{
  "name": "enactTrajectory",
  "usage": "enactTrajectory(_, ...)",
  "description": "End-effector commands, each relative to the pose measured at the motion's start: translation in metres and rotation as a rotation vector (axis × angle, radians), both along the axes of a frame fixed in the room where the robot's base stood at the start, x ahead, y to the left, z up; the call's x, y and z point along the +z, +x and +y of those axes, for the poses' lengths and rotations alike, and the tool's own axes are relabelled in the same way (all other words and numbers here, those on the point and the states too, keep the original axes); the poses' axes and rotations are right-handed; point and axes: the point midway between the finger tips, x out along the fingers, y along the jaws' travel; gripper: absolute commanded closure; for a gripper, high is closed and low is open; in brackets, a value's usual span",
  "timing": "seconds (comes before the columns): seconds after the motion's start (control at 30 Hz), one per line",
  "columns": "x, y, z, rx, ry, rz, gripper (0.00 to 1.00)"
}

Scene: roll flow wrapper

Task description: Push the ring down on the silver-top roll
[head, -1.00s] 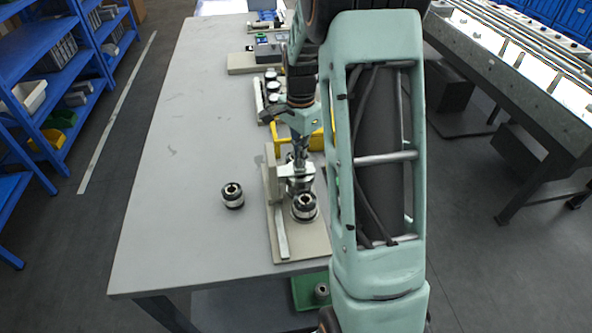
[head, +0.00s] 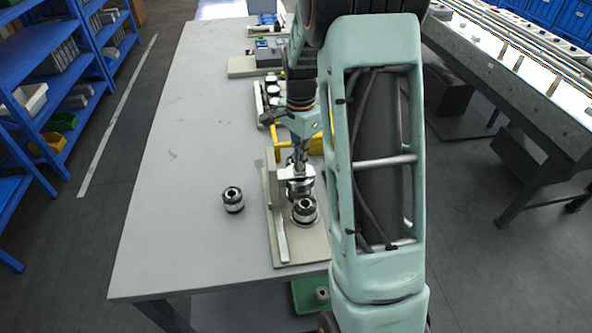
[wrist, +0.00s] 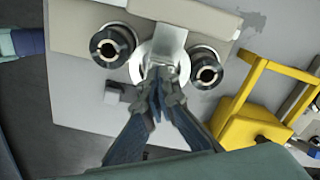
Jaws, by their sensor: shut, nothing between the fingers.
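The silver-top roll (head: 299,188) stands on the beige fixture board (head: 284,253), partly hidden by my gripper and a pale metal bracket. In the wrist view its round silver top (wrist: 146,72) shows under the bracket (wrist: 158,42), between two dark rolls. My gripper (head: 298,167) points down over it with its fingers shut and empty. In the wrist view the fingertips (wrist: 160,77) lie over the silver top by the bracket's end. I cannot tell whether they touch it. The ring cannot be made out clearly.
An upright beige plate (head: 273,188) rises on the board. A yellow-handled holder (wrist: 242,128) is close by.

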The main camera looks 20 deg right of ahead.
Motion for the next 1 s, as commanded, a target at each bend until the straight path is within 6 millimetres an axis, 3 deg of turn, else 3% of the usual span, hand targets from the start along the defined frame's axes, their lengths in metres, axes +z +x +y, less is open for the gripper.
enactTrajectory(0.7, 0.068, 0.000, 0.000, 0.000, 0.000, -0.001, 1.00)
enactTrajectory(1.0, 0.069, 0.000, 0.000, 0.000, 0.000, -0.001, 1.00)
